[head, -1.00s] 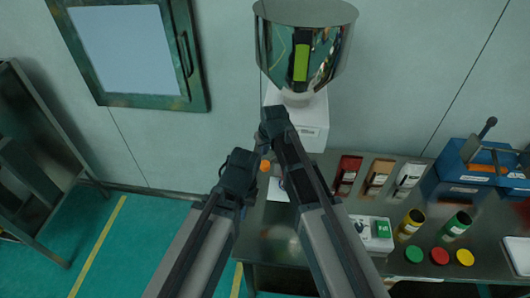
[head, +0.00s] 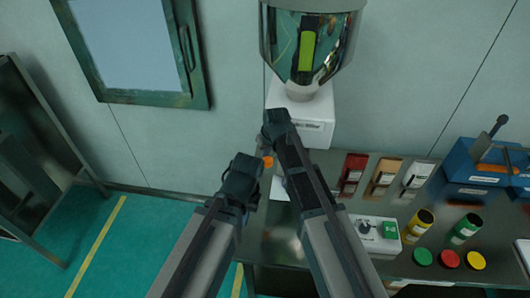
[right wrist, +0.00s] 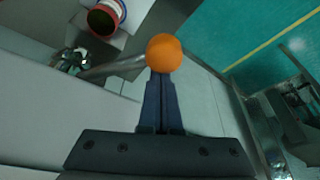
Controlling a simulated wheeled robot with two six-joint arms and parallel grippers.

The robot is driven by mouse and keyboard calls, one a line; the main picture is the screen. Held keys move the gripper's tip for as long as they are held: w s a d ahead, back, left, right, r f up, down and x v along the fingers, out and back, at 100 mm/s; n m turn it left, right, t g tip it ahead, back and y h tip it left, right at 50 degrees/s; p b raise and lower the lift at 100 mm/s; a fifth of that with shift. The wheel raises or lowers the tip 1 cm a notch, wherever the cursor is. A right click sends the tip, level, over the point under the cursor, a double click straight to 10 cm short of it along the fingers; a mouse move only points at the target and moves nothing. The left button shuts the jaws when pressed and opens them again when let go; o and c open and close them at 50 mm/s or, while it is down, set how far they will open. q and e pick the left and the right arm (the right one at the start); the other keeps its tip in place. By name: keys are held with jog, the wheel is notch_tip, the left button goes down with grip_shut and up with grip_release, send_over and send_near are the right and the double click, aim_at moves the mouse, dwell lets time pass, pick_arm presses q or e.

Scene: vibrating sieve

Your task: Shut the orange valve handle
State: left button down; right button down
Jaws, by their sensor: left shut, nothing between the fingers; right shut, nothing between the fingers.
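The orange valve handle shows in the right wrist view as a metal lever (right wrist: 118,67) with an orange ball (right wrist: 164,53) on its end. In the head view the orange ball (head: 267,162) is a small spot between my two grippers. My right gripper (right wrist: 160,76) is shut and empty. Its fingertips point at the ball and lie at or very near its lower edge; I cannot tell if they touch. In the head view my right gripper (head: 275,119) is the upper one, in front of the white machine base. My left gripper (head: 241,170) is shut and empty, lower and left of the ball.
A mirrored hopper (head: 313,45) stands on a white base (head: 318,108) behind my right gripper. A metal frame (head: 40,135) stands at the left, with open floor between.

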jog(key=s+d+n+g+y, duration=0.1)
jog(key=s+d+n, duration=0.1)
jog(key=d+n, duration=0.3)
jog(key=s+d+n+g+y, duration=0.1)
jog(key=d+n, duration=0.5)
jog(key=d, duration=0.6)
jog(key=shift+s+d+g+y, duration=0.25)
jog(key=shift+s+g, duration=0.25)
jog(key=shift+s, duration=0.35)
pick_arm(q)
jog(key=shift+a, duration=0.1)
jog(key=shift+r, duration=0.1)
pick_arm(e)
jog(key=shift+r, duration=0.15)
